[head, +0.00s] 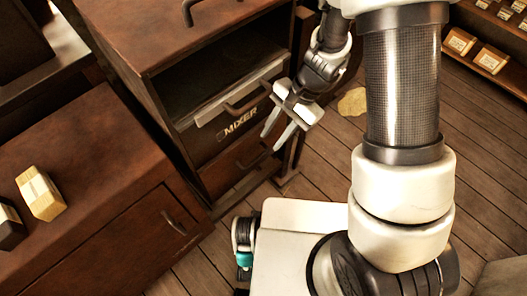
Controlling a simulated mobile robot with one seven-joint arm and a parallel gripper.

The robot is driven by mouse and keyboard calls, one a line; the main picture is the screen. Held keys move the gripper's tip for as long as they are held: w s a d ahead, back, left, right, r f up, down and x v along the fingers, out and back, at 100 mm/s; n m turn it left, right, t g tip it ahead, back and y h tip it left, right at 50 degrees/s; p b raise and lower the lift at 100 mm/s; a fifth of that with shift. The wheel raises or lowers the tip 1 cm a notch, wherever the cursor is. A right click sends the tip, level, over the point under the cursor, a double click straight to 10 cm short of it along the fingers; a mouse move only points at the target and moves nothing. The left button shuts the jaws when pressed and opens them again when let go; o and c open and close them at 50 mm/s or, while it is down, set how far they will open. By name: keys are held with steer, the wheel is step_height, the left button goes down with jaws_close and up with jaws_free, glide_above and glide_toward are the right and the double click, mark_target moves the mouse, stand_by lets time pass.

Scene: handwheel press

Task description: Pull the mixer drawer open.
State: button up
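The mixer drawer (237,122) is in a dark brown wooden cabinet left of the centre in the head view. Its front carries the word MIXER and a dark bar handle (247,98), just below a pale strip. My gripper (272,141) is to the right of the label, in front of the cabinet, with its fingers pointing down and left. The two fingers are apart with nothing seen between them. The gripper appears clear of the handle; its exact distance from the drawer front cannot be told.
An open dark compartment (222,76) lies above the drawer. Another drawer (232,164) with a handle sits below. A low brown cabinet (100,205) at left bears a yellowish block (40,193). A shelf (492,58) stands at upper right. Plank floor (486,150) is open at right.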

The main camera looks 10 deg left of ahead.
mark_target(260, 156)
steer(key=b+x, duration=0.1)
steer(key=x, duration=0.6)
steer(key=shift+a+f+b, duration=0.1)
steer(key=shift+f+b, duration=0.1)
steer(key=shift+b, duration=0.2)
jaws_close()
